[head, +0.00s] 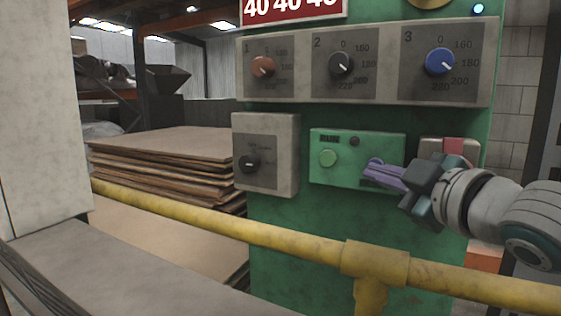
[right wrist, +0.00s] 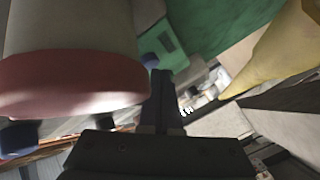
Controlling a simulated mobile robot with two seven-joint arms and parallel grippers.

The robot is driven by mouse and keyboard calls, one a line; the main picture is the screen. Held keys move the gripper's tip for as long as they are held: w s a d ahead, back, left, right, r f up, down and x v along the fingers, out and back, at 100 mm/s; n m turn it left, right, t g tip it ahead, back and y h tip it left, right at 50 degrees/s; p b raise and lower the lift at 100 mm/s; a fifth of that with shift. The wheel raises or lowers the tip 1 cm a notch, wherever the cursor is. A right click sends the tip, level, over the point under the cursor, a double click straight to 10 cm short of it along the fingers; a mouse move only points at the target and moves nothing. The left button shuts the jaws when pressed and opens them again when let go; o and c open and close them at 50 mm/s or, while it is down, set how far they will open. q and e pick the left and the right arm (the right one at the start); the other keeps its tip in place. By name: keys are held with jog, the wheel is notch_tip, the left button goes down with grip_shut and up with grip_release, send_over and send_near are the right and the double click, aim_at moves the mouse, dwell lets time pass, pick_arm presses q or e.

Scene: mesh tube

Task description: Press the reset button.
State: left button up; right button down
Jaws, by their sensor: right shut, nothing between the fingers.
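A green control box (head: 318,175) is mounted on the green machine front. It has a round green button (head: 328,158) at its left and a small dark knob or light (head: 354,141) near its top. No button clearly marked reset shows; my right gripper covers the right part of the box. The right gripper (head: 371,164) is shut and empty, its purple fingertips in front of that part. I cannot tell whether they touch it. In the right wrist view a small blue part (right wrist: 150,60) on the green box shows close to the dark fingertips (right wrist: 162,74). My left gripper is not in view.
A grey box with a red part (head: 453,146) is beside my right gripper; a big red-rimmed part (right wrist: 75,82) looms in the wrist view. A grey knob box (head: 285,130) is on the left. A yellow rail (head: 215,223) crosses in front. A three-knob panel (head: 392,70) is above.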

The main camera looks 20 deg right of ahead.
jog(key=s+a+p, duration=0.2)
jog(key=s+a, duration=0.2)
jog(key=shift+a+p, duration=0.3)
jog(key=shift+a, duration=0.05)
dwell(0.8)
